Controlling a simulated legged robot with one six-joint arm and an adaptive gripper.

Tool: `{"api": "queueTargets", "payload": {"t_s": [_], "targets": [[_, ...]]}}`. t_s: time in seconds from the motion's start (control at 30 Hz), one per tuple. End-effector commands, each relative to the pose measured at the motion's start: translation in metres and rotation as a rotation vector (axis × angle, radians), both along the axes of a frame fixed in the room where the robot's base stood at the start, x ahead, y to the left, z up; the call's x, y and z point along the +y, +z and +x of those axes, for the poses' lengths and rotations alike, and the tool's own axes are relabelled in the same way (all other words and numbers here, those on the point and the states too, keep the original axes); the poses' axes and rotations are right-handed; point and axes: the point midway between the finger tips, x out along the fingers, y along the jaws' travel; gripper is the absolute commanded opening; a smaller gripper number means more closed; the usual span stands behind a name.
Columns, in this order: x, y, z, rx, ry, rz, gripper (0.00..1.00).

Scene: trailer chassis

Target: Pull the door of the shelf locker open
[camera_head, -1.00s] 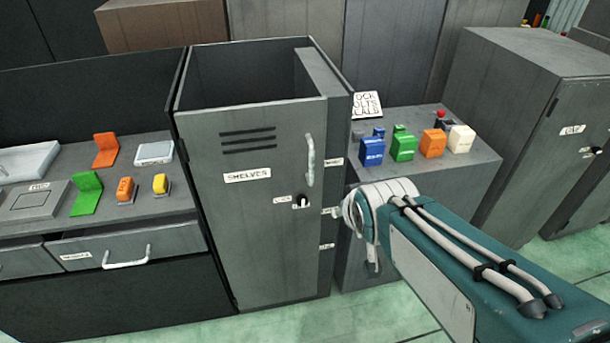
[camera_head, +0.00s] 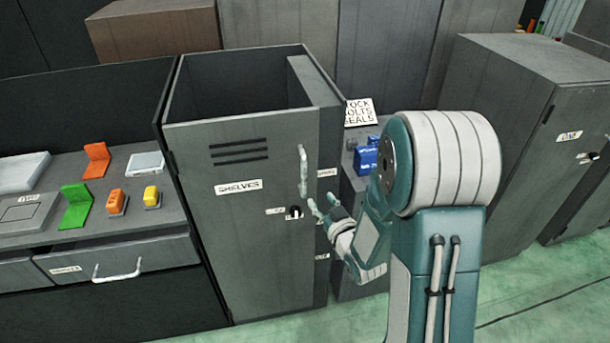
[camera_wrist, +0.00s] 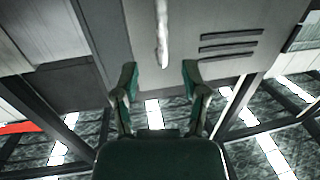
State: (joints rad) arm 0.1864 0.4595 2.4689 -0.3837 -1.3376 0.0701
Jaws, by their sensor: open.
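The shelf locker (camera_head: 240,262) stands left of centre, labelled SHELVES (camera_head: 238,187), and its door looks shut. A pale vertical handle (camera_head: 303,172) is at the door's right side, with a small dark knob (camera_head: 295,212) below it. My gripper (camera_head: 322,203) is open at the locker's right front edge, just below and right of the handle. In the wrist view, the handle (camera_wrist: 162,34) lies ahead, in line with the gap between the open fingers (camera_wrist: 160,74). Nothing is between the fingertips. Three dark vent slots (camera_wrist: 230,42) show beside it.
A counter with a drawer (camera_head: 118,268) and small orange, green and yellow items stands left. Right of the locker is another counter with a blue item (camera_head: 366,157), partly hidden by my arm. A grey cabinet (camera_head: 530,130) stands at far right. Green floor is in front.

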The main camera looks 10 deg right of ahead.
Motion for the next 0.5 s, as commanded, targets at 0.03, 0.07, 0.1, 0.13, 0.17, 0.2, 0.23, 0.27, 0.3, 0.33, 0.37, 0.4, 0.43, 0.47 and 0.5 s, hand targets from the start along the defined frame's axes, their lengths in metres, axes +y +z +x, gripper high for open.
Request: {"api": "queueTargets", "payload": {"t_s": [0.03,0.07,0.1,0.13,0.17,0.2,0.23,0.27,0.3,0.33,0.37,0.4,0.43,0.47,0.5], "targets": [[0.0,-0.003,-0.001,-0.012,0.004,0.01,0.57],[0.0,-0.003,-0.001,-0.02,0.006,0.013,0.57],[0.0,-0.003,-0.001,-0.028,0.008,0.017,0.57],[0.001,-0.004,0.0,-0.031,0.009,0.018,0.57],[0.001,-0.003,0.001,-0.033,0.01,0.019,0.57],[0.002,-0.003,0.004,-0.035,0.011,0.018,0.57],[0.002,-0.003,0.007,-0.035,0.012,0.018,0.57],[0.004,-0.003,0.011,-0.035,0.012,0.018,0.57],[0.005,-0.003,0.017,-0.035,0.013,0.017,0.57],[0.006,-0.003,0.022,-0.034,0.013,0.017,0.57],[0.007,-0.003,0.028,-0.036,0.012,0.017,0.57],[0.008,-0.003,0.035,-0.034,0.012,0.017,0.57],[0.01,-0.003,0.041,-0.034,0.012,0.017,0.57],[0.011,-0.003,0.046,-0.034,0.013,0.017,0.57],[0.012,-0.003,0.054,-0.034,0.013,0.018,0.57]]}}
